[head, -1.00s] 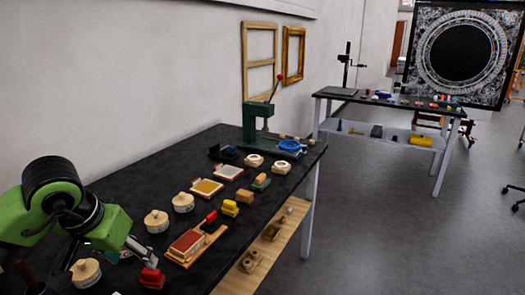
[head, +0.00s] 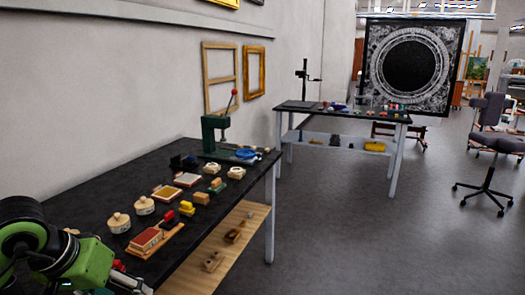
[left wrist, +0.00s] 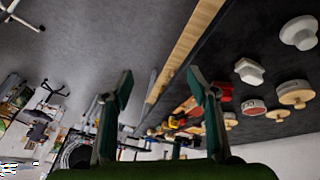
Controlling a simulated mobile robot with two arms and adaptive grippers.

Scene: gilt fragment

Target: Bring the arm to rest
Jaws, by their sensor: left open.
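My left arm, green and black, comes in at the lower left of the head view, near the front edge of the black workbench (head: 82,207). In the left wrist view my left gripper (left wrist: 161,88) shows two dark green fingers spread wide apart with nothing held between them. The bench edge and its small items lie beyond the fingers there. In the head view the fingers are not clear at the bottom edge. My right arm and gripper are in neither view.
The bench holds round wooden-topped pots (head: 118,222), a red pad on a wooden board (head: 147,240), yellow and red blocks and a green press (head: 214,135). A second table (head: 345,114) stands behind. Open grey floor (head: 350,245) lies right, with an office chair (head: 487,190).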

